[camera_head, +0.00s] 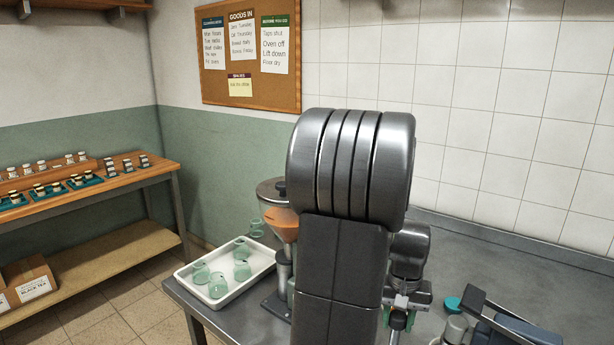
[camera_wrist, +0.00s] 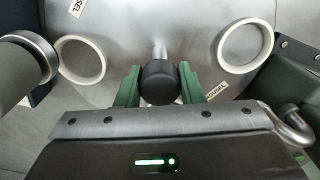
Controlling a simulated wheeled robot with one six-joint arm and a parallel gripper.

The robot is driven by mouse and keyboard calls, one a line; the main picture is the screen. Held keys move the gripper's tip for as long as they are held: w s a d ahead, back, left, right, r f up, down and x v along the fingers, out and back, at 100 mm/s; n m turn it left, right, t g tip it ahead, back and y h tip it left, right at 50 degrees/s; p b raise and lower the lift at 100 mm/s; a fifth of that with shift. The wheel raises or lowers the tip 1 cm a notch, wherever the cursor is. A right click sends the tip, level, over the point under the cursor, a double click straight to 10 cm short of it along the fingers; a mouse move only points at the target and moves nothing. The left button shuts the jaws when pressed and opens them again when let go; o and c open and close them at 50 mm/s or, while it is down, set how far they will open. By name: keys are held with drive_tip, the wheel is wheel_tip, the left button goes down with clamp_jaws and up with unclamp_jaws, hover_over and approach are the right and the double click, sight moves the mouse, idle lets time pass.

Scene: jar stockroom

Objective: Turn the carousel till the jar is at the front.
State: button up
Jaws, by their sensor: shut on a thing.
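The carousel (camera_wrist: 195,20) is a grey metal disc in the wrist view, with white rings and small paper labels on it. A black round knob (camera_wrist: 160,82) on a metal stem stands at its near side. My gripper (camera_wrist: 159,88) is shut on this knob, one green finger on each side. It shows small in the head view (camera_head: 398,318), below my arm, which hides most of the carousel there. Two white rings, left (camera_wrist: 82,58) and right (camera_wrist: 245,45), look empty. A grey cylinder with a pale rim (camera_wrist: 22,68) is cut off at the left; I cannot tell whether it is the jar.
In the head view, a white tray (camera_head: 262,262) with several green glass cups stands on the grey bench (camera_head: 475,252), beside a machine with an orange funnel (camera_head: 280,223). A teal round top (camera_head: 453,304) and dark blue equipment (camera_head: 500,335) are at lower right. A wooden shelf (camera_head: 120,183) is left.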

drive_tip(key=shift+n, duration=1.4)
drive_tip(key=shift+n+p, duration=0.3)
drive_tip(key=shift+n, duration=1.4)
drive_tip(key=shift+n, duration=1.8)
